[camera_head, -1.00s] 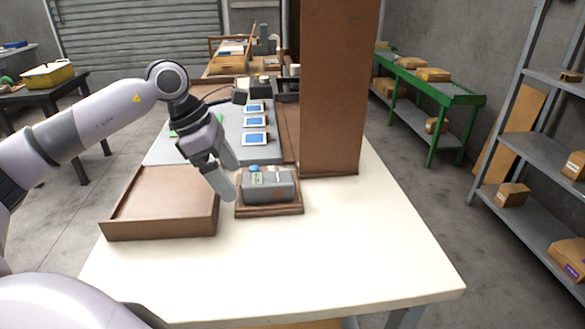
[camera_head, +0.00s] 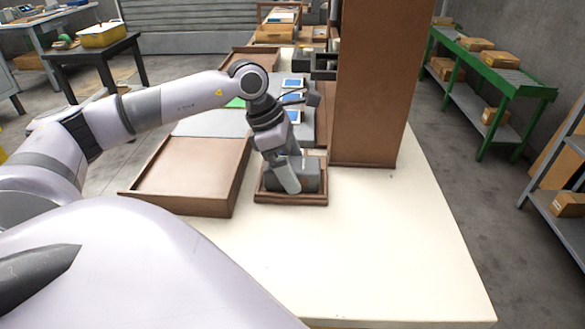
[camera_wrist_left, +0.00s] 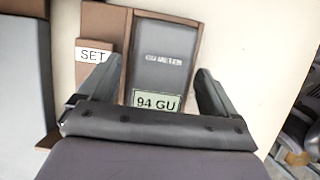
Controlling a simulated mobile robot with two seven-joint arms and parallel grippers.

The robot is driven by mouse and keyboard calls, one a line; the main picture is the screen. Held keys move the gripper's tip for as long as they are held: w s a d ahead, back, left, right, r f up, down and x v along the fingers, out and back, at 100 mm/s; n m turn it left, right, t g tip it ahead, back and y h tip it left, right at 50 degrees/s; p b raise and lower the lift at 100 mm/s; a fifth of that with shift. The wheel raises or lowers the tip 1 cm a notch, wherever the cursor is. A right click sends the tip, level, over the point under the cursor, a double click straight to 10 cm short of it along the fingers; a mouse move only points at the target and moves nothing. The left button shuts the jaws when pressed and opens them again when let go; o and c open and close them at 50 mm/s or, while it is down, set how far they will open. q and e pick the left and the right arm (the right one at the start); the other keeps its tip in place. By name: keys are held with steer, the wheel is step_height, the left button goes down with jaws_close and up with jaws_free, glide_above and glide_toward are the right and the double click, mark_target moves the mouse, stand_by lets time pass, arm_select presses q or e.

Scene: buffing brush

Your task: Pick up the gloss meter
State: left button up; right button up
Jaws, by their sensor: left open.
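The gloss meter (camera_head: 308,177) is a grey box in a brown wooden tray (camera_head: 291,198) on the white table. In the left wrist view the gloss meter (camera_wrist_left: 160,62) shows a green label reading "94 GU". My left gripper (camera_head: 290,184) is over it in the head view and hides part of it. In the left wrist view the left gripper (camera_wrist_left: 158,88) is open, with one finger on each side of the gloss meter. I cannot tell whether the fingers touch it. My right gripper is not in view.
A shallow brown tray (camera_head: 190,178) stands left of the gloss meter. A tall brown panel (camera_head: 375,90) rises close behind to the right. A "SET" label (camera_wrist_left: 92,55) sits beside the meter's tray. The white table's front right (camera_head: 400,250) is clear.

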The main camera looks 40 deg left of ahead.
arm_select(q)
steer(key=shift+f, duration=0.4)
stand_by(0.3)
steer(key=c, duration=0.9)
steer(key=shift+r, duration=0.1)
steer(key=shift+c, duration=0.6)
steer(key=shift+r, duration=0.15)
